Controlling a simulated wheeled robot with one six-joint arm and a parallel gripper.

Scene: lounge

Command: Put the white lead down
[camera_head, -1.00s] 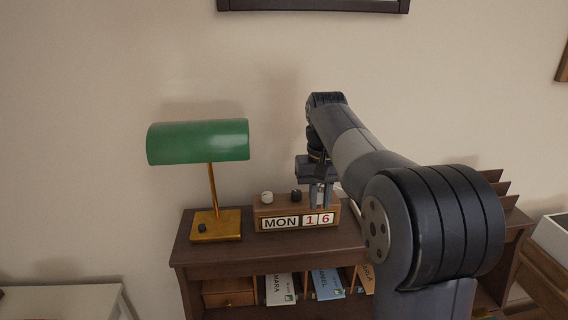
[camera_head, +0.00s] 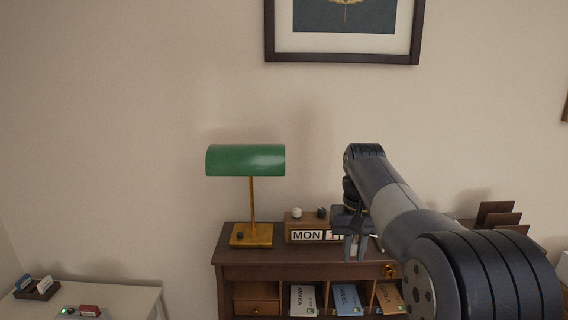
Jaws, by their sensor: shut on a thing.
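My gripper (camera_head: 355,256) points down in front of the right end of the calendar block, above the front of the dark wooden desk's top (camera_head: 285,258). Its fingers are close together and shut on the white lead. Only a small pale bit of what looks like the lead (camera_head: 374,245) shows just right of the fingers. The rest of the lead is hidden behind my gripper and arm, so I cannot tell where its ends lie.
A green-shaded brass lamp (camera_head: 246,160) stands at the desk's left. The calendar block (camera_head: 306,225) has a white and a black knob on top. Labelled folders (camera_head: 347,299) fill slots below. A white side table (camera_head: 135,297) at lower left bears a small card tray (camera_head: 37,289).

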